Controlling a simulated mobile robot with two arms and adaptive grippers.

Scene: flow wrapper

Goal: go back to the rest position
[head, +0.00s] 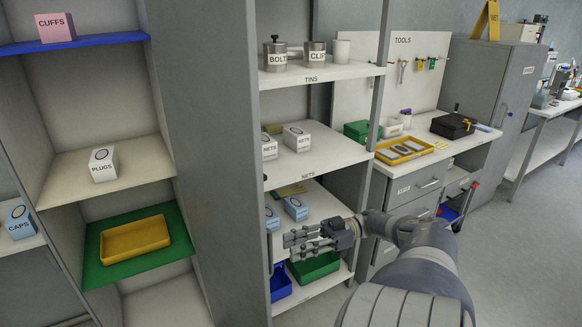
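My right arm (410,285) comes in from the lower right. Its gripper (290,246) points left in front of the lower shelves of the middle rack. The two fingers are apart with a gap between them, and I see nothing held. Behind and below the gripper is a green bin (315,268), partly covered by it. My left gripper is not in view.
The rack has a tins shelf (320,74), a nets shelf (320,157) and blue boxes (296,208) lower down. On the left are a plugs box (103,164) and a yellow tray (135,240). A tool bench (445,150) stands behind my arm. Floor (530,260) is clear at right.

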